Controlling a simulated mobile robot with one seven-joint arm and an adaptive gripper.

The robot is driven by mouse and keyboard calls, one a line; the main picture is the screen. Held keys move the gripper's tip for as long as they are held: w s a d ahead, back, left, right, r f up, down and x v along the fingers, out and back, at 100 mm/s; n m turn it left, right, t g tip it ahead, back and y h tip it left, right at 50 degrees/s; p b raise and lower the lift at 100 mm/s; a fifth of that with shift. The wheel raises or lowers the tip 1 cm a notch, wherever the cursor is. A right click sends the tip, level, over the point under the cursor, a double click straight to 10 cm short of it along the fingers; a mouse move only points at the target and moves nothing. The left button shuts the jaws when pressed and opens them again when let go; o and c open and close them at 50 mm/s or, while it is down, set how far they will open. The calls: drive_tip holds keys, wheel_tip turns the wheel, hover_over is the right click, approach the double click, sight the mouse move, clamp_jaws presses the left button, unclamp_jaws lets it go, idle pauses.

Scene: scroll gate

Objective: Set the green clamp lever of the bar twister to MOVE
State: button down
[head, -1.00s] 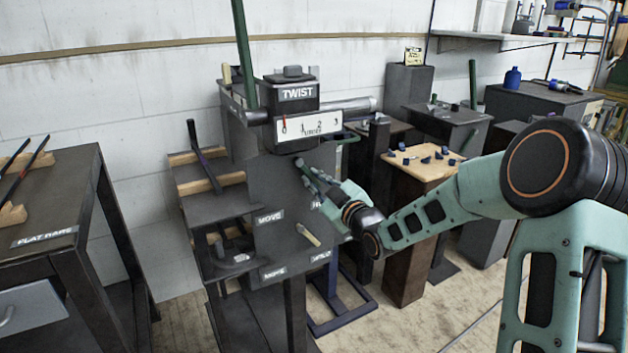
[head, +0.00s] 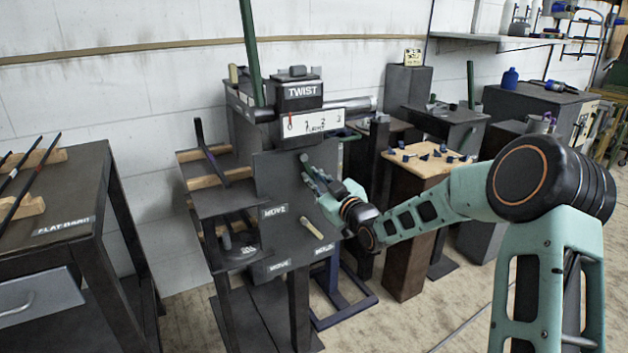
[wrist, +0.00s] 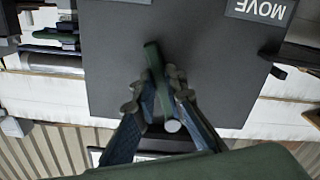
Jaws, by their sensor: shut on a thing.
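The bar twister is a dark grey machine with a TWIST sign (head: 301,91) on top and a dark front panel (head: 272,180). My gripper (head: 314,177) is at the right part of this panel, below the white scale plate (head: 312,125). In the wrist view my gripper (wrist: 160,95) is shut on the green clamp lever (wrist: 153,58), whose tip sticks out past the fingers. A MOVE label (head: 273,211) is on the panel left of and below my gripper; it also shows upside down in the wrist view (wrist: 262,9). My gripper hides any label beside the lever.
A tan-handled lever (head: 312,228) sits lower on the panel, with labels (head: 279,265) below it. A flat-bar table (head: 80,235) stands left. A wood-topped stand (head: 432,160) with small dark parts stands right. A tall green bar (head: 250,50) rises from the machine.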

sight(287, 175)
drive_tip(key=m, duration=0.1)
drive_tip(key=s+a+m, duration=0.1)
drive_tip(key=m, duration=0.1)
drive_tip(key=a+m, duration=0.1)
drive_tip(key=m, duration=0.1)
drive_tip(key=shift+s+a+f, duration=0.25)
drive_tip(key=shift+s, duration=0.15)
drive_tip(key=m, duration=0.2)
drive_tip(key=s+a+m+p, duration=0.1)
drive_tip(key=m, duration=0.1)
drive_tip(key=a+r+m, duration=0.1)
drive_tip(key=m, duration=0.1)
drive_tip(key=shift+s+a+p, duration=0.2)
drive_tip(key=shift+s+p, duration=0.1)
drive_tip(key=shift+p, duration=0.1)
drive_tip(key=shift+a+m, duration=0.1)
drive_tip(key=shift+m, duration=0.2)
drive_tip(key=c, duration=2)
unclamp_jaws()
drive_tip(key=shift+r, duration=0.1)
drive_tip(key=shift+o, duration=0.2)
drive_tip(key=shift+s, duration=0.1)
